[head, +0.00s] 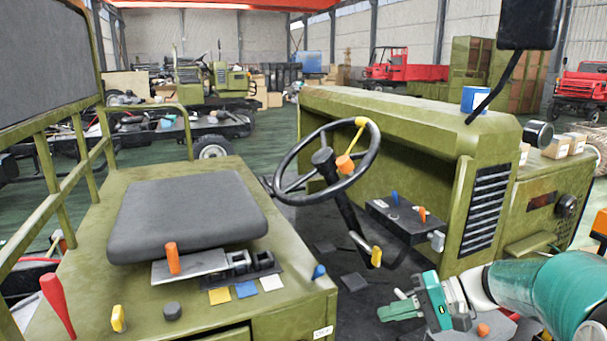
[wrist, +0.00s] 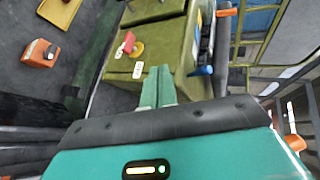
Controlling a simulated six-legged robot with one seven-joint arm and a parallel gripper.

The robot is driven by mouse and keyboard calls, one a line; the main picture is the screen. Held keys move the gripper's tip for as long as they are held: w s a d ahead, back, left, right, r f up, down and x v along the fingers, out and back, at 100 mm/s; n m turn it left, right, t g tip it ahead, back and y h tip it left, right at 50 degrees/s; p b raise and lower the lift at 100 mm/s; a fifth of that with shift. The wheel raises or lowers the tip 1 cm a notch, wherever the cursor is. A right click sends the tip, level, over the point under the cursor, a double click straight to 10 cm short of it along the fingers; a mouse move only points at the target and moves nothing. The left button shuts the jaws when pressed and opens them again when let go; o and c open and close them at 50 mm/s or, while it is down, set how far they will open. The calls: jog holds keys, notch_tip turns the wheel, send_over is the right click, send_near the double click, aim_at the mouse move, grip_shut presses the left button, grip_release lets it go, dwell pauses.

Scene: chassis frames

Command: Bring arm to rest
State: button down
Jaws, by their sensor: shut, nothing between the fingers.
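My teal arm enters the head view from the right edge, low in the picture. My gripper (head: 384,311) points left over the dark floor of the cab, right of the seat base and below the steering wheel. Its fingers are together and empty. In the wrist view the two teal fingers (wrist: 157,88) lie side by side, in front of an olive box (wrist: 170,50) with white labels, a red knob and a yellow disc.
The black steering wheel (head: 327,160) and its column stand close above my gripper. A dark control box (head: 405,217) with blue and orange knobs lies behind it. The grey seat (head: 187,215) is at left. An orange block (wrist: 40,53) shows in the wrist view.

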jog(key=s+a+r+n+t+h, duration=0.1)
jog(key=s+a+n+t+h, duration=0.1)
jog(key=s+h, duration=1)
jog(key=s+t, duration=0.1)
jog(key=s, duration=0.4)
jog(key=shift+s+r+t+h, duration=0.3)
jog(key=shift+r, duration=0.1)
